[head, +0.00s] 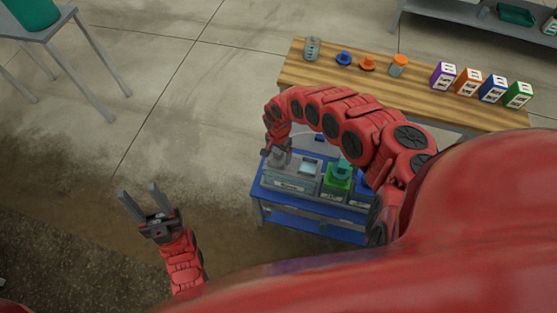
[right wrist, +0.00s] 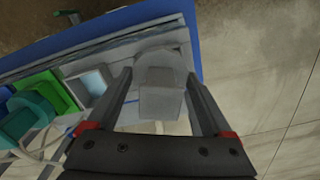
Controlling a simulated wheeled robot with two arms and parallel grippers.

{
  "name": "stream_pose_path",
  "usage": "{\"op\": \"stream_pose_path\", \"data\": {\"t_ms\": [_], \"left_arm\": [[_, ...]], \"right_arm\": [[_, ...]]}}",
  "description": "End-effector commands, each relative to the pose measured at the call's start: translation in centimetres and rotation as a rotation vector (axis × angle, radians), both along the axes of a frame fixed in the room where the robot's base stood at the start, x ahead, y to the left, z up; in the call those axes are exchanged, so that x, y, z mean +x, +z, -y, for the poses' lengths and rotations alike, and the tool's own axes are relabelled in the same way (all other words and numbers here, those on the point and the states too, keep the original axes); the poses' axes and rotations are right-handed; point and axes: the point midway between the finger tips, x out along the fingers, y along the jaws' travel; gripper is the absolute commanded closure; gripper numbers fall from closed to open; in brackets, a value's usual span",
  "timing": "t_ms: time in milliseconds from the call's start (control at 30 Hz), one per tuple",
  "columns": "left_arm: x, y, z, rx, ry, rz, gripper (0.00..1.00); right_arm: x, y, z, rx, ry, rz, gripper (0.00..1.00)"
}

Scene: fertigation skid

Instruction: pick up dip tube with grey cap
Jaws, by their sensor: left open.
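A grey cap (right wrist: 160,98), with a paler rounded part beyond it, shows in the right wrist view between the fingers of my right gripper (right wrist: 158,75). The fingers stand apart on either side, with a narrow gap visible at the left. In the head view my right gripper (head: 277,150) is over the left end of the blue cart, at the grey cap (head: 280,160). Any tube below the cap is hidden. My left gripper (head: 149,203) is open and empty over the floor, left of the cart.
A wooden bench (head: 420,100) behind holds bottles, caps and several coloured boxes. Floor left of the cart is clear.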

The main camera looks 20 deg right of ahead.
Motion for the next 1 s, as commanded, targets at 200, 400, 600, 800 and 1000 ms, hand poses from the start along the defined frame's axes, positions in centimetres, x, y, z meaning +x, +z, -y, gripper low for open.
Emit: {"op": "stream_pose_path", "data": {"t_ms": [200,400,600,800,1000], "left_arm": [[0.0,0.0,0.0,0.0,0.0,0.0,0.5],[0.0,0.0,0.0,0.0,0.0,0.0,0.5],[0.0,0.0,0.0,0.0,0.0,0.0,0.5],[0.0,0.1,0.0,0.0,0.0,0.0,0.5],[0.0,0.3,0.0,0.0,0.0,0.0,0.5]], "right_arm": [[0.0,0.0,0.0,0.0,0.0,0.0,0.85],[0.0,0.0,0.0,0.0,0.0,0.0,1.0],[0.0,0.1,0.0,0.0,0.0,0.0,1.0],[0.2,1.3,-0.1,0.002,0.001,0.002,1.0],[0.2,4.3,0.3,-0.005,0.001,0.003,1.0]]}}
